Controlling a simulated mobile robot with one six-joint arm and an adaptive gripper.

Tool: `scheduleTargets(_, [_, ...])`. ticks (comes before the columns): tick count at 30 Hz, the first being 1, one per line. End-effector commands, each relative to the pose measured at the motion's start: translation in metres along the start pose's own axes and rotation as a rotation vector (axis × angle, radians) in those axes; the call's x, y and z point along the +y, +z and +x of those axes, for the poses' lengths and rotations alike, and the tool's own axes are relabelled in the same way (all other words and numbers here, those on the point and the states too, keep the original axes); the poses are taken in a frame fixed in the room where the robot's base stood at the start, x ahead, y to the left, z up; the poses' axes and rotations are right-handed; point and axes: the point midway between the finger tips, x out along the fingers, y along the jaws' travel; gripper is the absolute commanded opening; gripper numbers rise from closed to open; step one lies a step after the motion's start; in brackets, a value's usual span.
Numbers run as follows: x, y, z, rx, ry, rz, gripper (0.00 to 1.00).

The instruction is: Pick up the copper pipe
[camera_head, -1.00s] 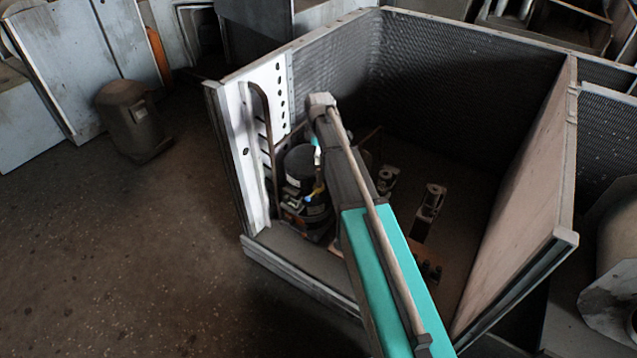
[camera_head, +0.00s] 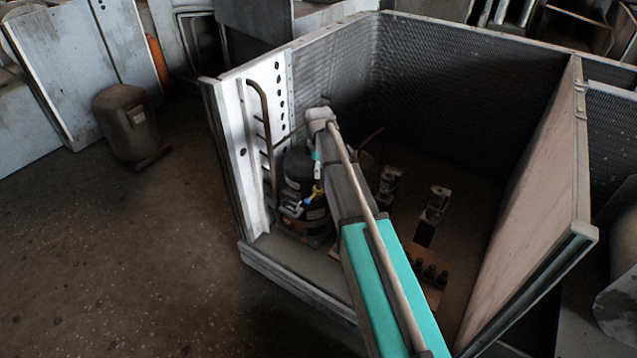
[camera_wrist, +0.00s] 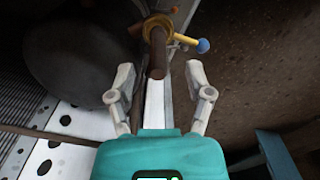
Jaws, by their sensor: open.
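The copper pipe (camera_wrist: 157,52) shows in the wrist view as a dark brown tube coming down from the top, its lower end between my fingers. My gripper (camera_wrist: 159,72) is open, with one finger left and one right of this tube and visible gaps on both sides. I cannot tell how far the tube lies beyond the fingertips. In the head view, a bent brown pipe (camera_head: 263,100) runs along the white perforated panel (camera_head: 242,150) beside the black compressor (camera_head: 300,175).
The metal housing (camera_head: 300,282) has mesh walls and a right side panel (camera_head: 530,210). Small fittings (camera_head: 436,205) stand on its floor. In the wrist view, a yellow collar with a blue knob (camera_wrist: 203,46) sits close by, and a thin brown tube (camera_wrist: 50,138) crosses lower left.

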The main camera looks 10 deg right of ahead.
Motion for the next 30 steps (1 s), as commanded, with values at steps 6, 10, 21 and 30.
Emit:
scheduleTargets(6, [0.000, 0.000, 0.000, 0.000, 0.000, 0.000, 0.66])
scheduleTargets(10, [0.000, 0.000, 0.002, 0.000, 0.000, 0.000, 0.66])
scheduleTargets(21, [0.002, -0.002, 0.025, 0.000, 0.000, 0.000, 0.66])
scheduleTargets(30, [0.002, -0.002, 0.047, 0.000, 0.000, 0.000, 0.66])
